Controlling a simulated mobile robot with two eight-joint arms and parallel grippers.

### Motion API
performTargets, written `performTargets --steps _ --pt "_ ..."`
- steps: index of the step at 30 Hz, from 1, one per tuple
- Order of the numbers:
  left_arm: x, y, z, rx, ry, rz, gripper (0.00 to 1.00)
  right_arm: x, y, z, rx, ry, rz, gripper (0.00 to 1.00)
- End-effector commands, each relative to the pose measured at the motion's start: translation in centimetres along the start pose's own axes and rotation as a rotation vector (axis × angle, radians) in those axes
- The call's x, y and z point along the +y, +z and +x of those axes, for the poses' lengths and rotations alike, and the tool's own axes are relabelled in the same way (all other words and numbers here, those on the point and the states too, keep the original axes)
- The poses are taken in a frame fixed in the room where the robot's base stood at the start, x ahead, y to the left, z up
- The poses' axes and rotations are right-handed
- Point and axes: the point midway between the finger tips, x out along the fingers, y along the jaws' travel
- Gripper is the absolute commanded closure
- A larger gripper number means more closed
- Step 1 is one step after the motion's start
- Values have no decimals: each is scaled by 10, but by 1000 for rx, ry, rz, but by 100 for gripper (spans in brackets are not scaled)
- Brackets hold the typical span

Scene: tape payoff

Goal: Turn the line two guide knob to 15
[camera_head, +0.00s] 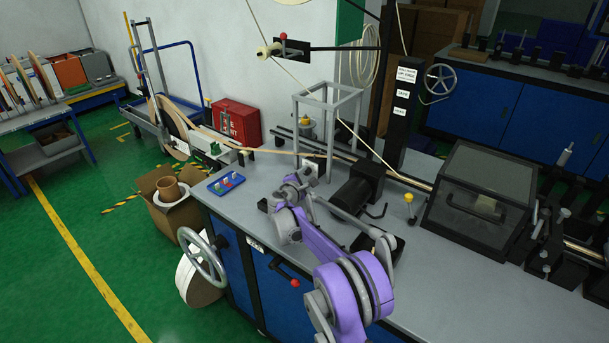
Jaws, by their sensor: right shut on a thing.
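My right gripper (304,178) reaches in from the bottom right over the grey bench and is shut at the foot of the grey open frame. It seems to be shut on the guide knob there, but fingers and wrist hide the knob. Its scale and the number it points to cannot be read. A pale tape (268,152) runs from the left to the frame, just beyond the gripper. My left gripper is not in view.
The grey frame (328,101) rises close behind the gripper. A black motor (357,190) stands just to its right, and a dark clear-lidded box (480,195) farther right. A blue button panel (226,184) lies left on the bench (245,205). A handwheel (203,258) sticks out in front.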

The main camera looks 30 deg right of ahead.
Motion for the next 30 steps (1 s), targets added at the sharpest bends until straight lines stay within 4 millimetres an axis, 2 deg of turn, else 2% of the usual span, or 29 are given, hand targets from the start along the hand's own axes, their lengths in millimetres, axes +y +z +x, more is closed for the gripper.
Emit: performTargets --steps 12,28,29,30 --pt "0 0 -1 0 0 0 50 -2 0 0 1 66 165 100" --pt "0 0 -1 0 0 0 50 -2 0 0 1 75 184 100" --pt "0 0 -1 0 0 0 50 -2 0 0 1 75 184 67" --pt "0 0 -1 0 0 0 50 -2 0 0 1 75 184 60"
